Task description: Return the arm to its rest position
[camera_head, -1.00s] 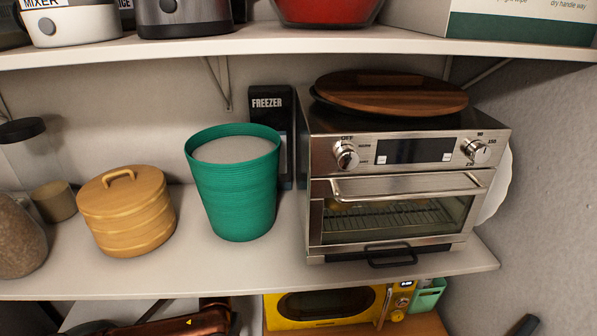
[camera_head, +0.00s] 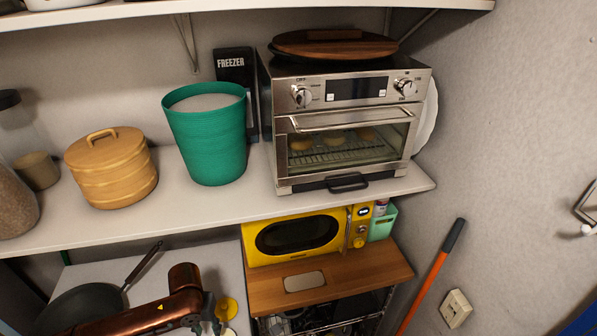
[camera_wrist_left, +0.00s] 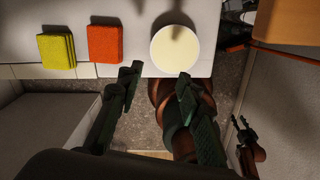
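My left arm (camera_head: 150,312), copper coloured, comes in low at the left in the head view, over the lower counter; its fingertips do not show clearly there. In the left wrist view my left gripper (camera_wrist_left: 159,77) has its two dark green fingers spread apart with nothing between them. Its tips are near the edge of a pale counter (camera_wrist_left: 120,65). A smaller dark gripper (camera_wrist_left: 243,128), apparently my right one, shows at the right of that view; whether it is open is unclear.
In the wrist view a yellow sponge (camera_wrist_left: 56,51), an orange sponge (camera_wrist_left: 105,43) and a pale round dish (camera_wrist_left: 175,48) lie on the counter. The head view shows a toaster oven (camera_head: 345,120), yellow microwave (camera_head: 350,236), frying pan (camera_head: 80,308) and orange-handled pole (camera_head: 430,282).

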